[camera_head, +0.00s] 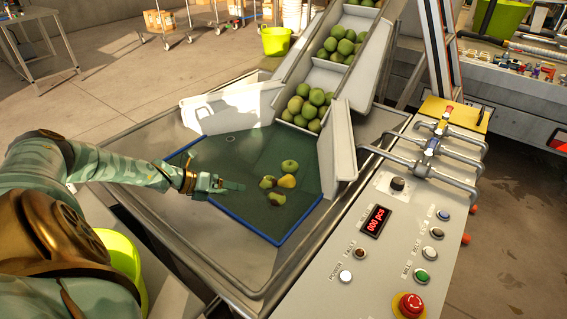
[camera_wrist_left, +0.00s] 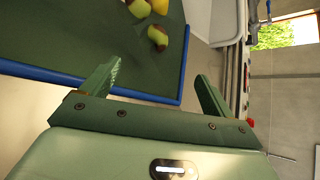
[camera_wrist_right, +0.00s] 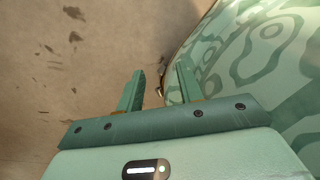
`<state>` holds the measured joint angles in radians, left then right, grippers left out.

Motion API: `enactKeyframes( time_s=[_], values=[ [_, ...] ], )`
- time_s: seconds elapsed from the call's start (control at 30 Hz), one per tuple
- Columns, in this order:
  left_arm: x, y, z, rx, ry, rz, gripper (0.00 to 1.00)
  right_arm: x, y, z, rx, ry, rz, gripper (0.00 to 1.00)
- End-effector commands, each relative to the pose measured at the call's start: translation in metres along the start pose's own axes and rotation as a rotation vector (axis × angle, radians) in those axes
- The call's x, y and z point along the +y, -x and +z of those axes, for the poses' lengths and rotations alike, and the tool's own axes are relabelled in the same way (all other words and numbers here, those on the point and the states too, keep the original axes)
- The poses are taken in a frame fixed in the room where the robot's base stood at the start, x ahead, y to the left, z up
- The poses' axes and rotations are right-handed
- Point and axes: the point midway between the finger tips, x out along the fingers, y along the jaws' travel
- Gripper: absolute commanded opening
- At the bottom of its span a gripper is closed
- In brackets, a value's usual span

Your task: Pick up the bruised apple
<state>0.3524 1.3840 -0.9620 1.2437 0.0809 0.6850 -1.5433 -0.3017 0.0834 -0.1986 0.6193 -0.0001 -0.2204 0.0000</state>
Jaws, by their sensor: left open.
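Several fruits lie on the dark green mat (camera_head: 236,150) with a blue edge. A green apple with a brown patch (camera_head: 277,198) lies nearest the front. Another green one with brown on it (camera_head: 268,182) lies just behind it. A yellow fruit (camera_head: 287,181) and a plain green apple (camera_head: 290,166) lie beside them. My left gripper (camera_head: 232,186) is open and empty, left of the group and apart from it. The left wrist view shows the front brown-patched apple (camera_wrist_left: 158,37) beyond the fingers. My right gripper (camera_wrist_right: 161,76) shows only in its wrist view, fingers apart and empty.
A chute (camera_head: 322,78) full of green apples slopes down to the mat. A metal rail (camera_head: 205,262) runs around the table. A control panel (camera_head: 385,235) with buttons and a red knob stands at the right. The mat's left part is clear.

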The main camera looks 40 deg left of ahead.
Motion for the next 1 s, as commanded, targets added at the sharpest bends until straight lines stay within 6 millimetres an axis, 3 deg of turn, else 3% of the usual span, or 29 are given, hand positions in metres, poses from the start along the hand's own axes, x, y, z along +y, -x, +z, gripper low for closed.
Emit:
enactKeyframes(
  time_s=[0.03,0.1,0.27,0.4,0.5,0.77,1.0],
  values=[
    [0.012,-0.01,-0.01,0.01,0.005,0.008,0.87,-0.002,-0.012,0.004,-0.013,0.0,-0.006,0.36],
    [0.015,-0.015,-0.013,0.013,0.006,0.009,0.87,-0.004,-0.017,0.004,-0.016,0.0,-0.009,0.36],
    [0.016,-0.045,-0.014,0.013,0.007,0.006,0.87,-0.009,-0.032,0.009,-0.032,-0.001,-0.018,0.36],
    [0.017,-0.081,-0.015,0.014,0.005,0.007,0.87,-0.012,-0.047,0.017,-0.054,0.001,-0.025,0.36],
    [0.016,-0.102,-0.014,0.012,0.005,0.008,0.87,-0.001,-0.053,0.015,-0.061,0.021,-0.012,0.36],
    [0.014,-0.125,-0.011,0.01,0.005,0.008,0.87,0.006,-0.058,0.013,-0.072,0.044,-0.003,0.36],
    [0.015,-0.163,-0.01,0.014,0.005,0.008,0.87,0.018,-0.072,0.011,-0.098,0.083,0.012,0.36]
  ],
)
